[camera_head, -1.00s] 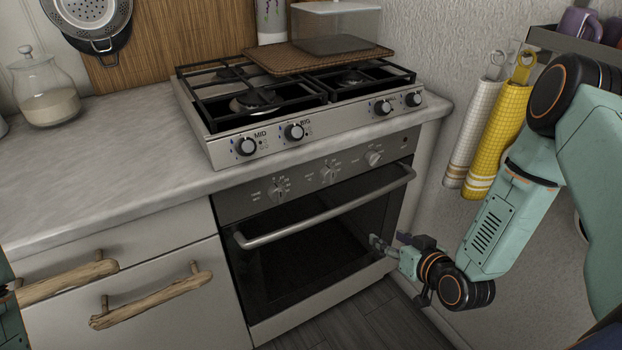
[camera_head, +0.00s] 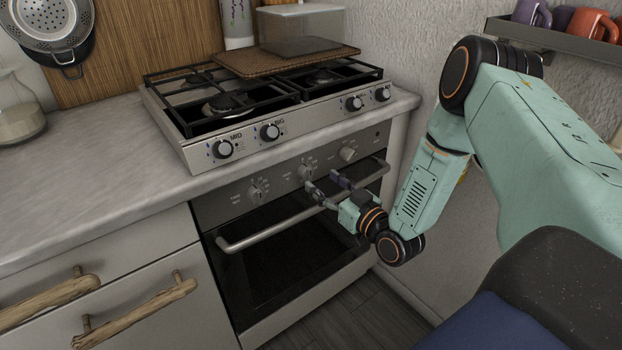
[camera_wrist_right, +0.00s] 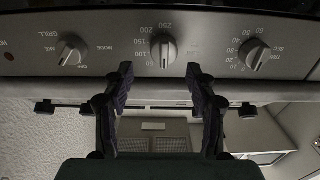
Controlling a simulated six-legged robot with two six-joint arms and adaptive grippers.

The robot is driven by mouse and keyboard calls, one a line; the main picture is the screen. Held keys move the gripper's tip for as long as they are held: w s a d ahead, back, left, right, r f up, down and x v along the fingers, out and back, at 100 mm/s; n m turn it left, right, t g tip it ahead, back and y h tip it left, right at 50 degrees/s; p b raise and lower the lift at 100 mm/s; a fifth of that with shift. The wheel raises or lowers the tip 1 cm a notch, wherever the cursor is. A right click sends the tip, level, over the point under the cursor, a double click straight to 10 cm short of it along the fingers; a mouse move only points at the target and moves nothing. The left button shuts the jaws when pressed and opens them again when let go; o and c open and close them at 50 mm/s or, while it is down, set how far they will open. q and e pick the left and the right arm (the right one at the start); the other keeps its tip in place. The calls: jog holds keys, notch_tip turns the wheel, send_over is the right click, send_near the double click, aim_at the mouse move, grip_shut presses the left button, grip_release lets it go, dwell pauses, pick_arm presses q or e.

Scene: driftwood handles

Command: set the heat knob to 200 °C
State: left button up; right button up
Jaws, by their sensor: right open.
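The heat knob (camera_wrist_right: 164,48) is the middle of three knobs on the oven's front panel, with a scale up to 250 around it in the right wrist view. Its grip stands about upright; I cannot tell its exact setting. It also shows in the head view (camera_head: 305,172). My right gripper (camera_head: 323,185) is open and empty in front of the panel, close to this knob and above the oven handle. In the wrist view its two fingers (camera_wrist_right: 160,80) stand apart below the knob, one on each side, not touching it. My left gripper is out of view.
The oven handle (camera_head: 270,234) runs across just below the knobs. A mode knob (camera_wrist_right: 70,50) and a timer knob (camera_wrist_right: 254,53) flank the heat knob. The hob (camera_head: 265,100) is above. Wooden drawer handles (camera_head: 135,312) stick out at left.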

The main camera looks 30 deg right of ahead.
aim_at(311, 174)
jog(key=w, duration=0.1)
jog(key=w+a, duration=0.1)
jog(key=w, duration=0.1)
jog(key=shift+b, duration=0.3)
jog(key=shift+w, duration=0.35)
jog(key=shift+w+d, duration=0.2)
jog(key=shift+w, duration=0.15)
jog(key=shift+a, duration=0.1)
jog(key=shift+w+a, duration=0.1)
jog(key=shift+r, duration=0.1)
jog(key=c, duration=1.1)
